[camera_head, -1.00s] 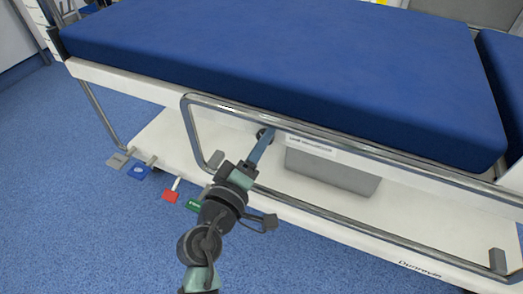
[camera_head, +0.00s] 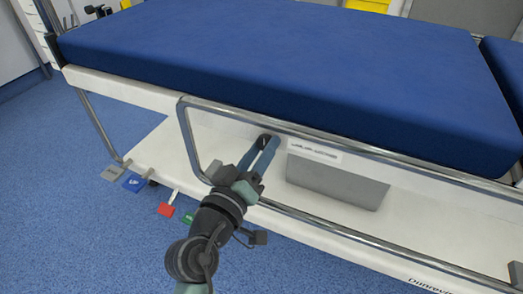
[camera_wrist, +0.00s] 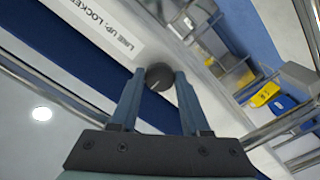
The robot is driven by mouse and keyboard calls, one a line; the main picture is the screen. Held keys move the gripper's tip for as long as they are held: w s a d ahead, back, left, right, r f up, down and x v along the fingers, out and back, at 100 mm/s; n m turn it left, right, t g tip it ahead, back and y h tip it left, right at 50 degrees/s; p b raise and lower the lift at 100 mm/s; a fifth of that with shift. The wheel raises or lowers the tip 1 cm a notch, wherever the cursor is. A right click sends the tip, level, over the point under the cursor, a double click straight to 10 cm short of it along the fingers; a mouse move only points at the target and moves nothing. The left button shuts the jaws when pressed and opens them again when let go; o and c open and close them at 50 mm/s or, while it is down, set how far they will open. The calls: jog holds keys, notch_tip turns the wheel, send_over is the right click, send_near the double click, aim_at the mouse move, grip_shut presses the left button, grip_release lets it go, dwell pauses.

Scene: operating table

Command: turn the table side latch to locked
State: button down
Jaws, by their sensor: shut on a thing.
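The table side latch (camera_wrist: 160,75) shows in the wrist view as a round dark knob between my fingertips. It sits on the white side of the table, next to a label (camera_wrist: 100,25) that reads "LINE UP: LOCKED". My gripper (camera_head: 267,141) reaches through the side rail in the head view, its two blue fingers shut on the latch. The fingers hide most of the latch there, and I cannot tell which way it is turned. The label (camera_head: 313,150) lies just right of my fingertips in the head view.
A metal side rail (camera_head: 184,135) frames my arm, with its bars above and below. A grey box (camera_head: 335,182) is under the label. Coloured pedals, one of them red (camera_head: 166,210), stick out at lower left. The blue mattress (camera_head: 290,65) lies above.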

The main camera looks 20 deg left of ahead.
jog(key=shift+c, duration=1.9)
grip_release()
jog(key=s+p, duration=0.2)
jog(key=s, duration=1.1)
jog(key=shift+a+p, duration=0.2)
jog(key=shift+p, duration=0.2)
